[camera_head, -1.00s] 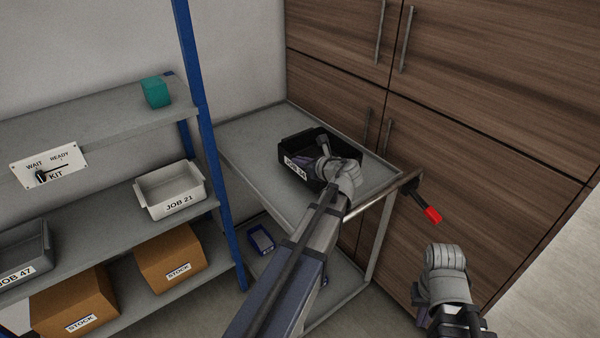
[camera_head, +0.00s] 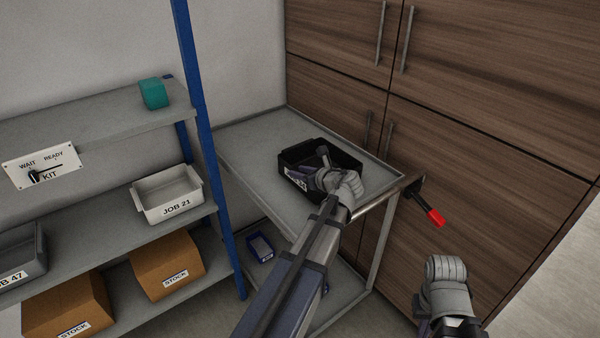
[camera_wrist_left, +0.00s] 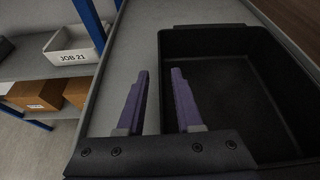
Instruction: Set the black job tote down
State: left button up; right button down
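The black job tote (camera_head: 349,163) rests on the grey top of a cart (camera_head: 243,150), near its right side. Its white label is partly covered by my left gripper (camera_head: 308,172). In the left wrist view the open black tote (camera_wrist_left: 262,85) fills the right side. My left gripper (camera_wrist_left: 158,78) is open there, its two purple fingers apart at the tote's near-left wall, one on the outer side and one on the tote side. Of my right arm, only the grey wrist shows at the lower right of the head view; its fingers cannot be made out.
A shelf rack with a blue post (camera_head: 201,130) stands left, holding a JOB 21 bin (camera_head: 168,193), a JOB 47 bin (camera_head: 22,258), stock boxes (camera_head: 167,262) and a teal item (camera_head: 153,93). Wooden cabinets (camera_head: 470,110) stand behind. A red-tipped handle (camera_head: 435,217) sticks out at the cart's corner.

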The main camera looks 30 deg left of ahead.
pick_arm(q)
jog(key=shift+r, duration=0.1)
jog(key=shift+s+d+r, duration=0.1)
jog(key=shift+d+r, duration=0.1)
jog(key=p+v, duration=0.4)
jog(key=v, duration=0.7)
jog(key=shift+d+p, duration=0.2)
jog(key=shift+p, duration=0.2)
jog(key=shift+s, duration=0.15)
